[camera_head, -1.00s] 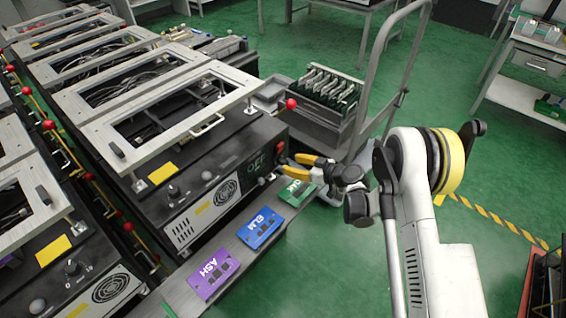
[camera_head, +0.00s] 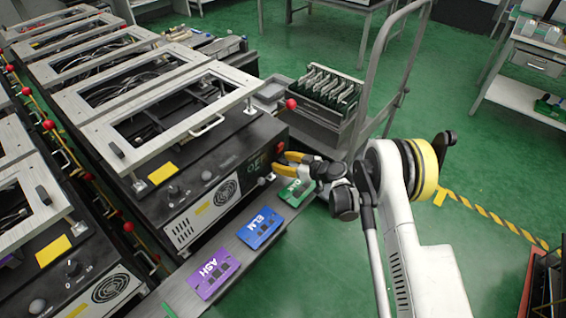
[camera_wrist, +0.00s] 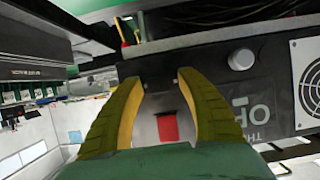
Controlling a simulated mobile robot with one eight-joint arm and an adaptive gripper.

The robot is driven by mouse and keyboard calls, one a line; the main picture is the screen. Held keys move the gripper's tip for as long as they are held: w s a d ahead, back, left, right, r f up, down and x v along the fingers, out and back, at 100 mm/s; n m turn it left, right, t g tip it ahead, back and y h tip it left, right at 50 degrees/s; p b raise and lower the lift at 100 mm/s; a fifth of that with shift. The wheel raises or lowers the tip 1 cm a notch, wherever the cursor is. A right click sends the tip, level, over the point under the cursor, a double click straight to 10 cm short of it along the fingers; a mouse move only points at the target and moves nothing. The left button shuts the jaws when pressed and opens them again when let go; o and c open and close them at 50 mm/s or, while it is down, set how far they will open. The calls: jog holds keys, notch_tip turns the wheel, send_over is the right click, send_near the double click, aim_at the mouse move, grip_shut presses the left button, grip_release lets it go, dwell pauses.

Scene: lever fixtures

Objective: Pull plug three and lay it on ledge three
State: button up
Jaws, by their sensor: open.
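My gripper (camera_head: 277,163) has open yellow fingers at the right end of the front panel of the nearest full console (camera_head: 200,200). In the wrist view the fingers (camera_wrist: 160,77) stand apart, with a grey plate bearing a red rectangle (camera_wrist: 167,126) between them. I cannot tell whether this is plug three or whether a finger touches it.
On the ledge lie a green card (camera_head: 297,192), a blue ELM card (camera_head: 260,228) and a purple ASH card (camera_head: 213,273). Green floor is open at right.

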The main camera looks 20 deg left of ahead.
dwell(0.5)
grip_shut()
jog(key=shift+d, duration=0.2)
jog(key=shift+s+d, duration=0.35)
jog(key=shift+d, duration=0.5)
jog(key=shift+s+d, duration=0.4)
jog(key=shift+d, duration=0.5)
jog(key=shift+s+d, duration=0.35)
jog(key=shift+d, duration=0.5)
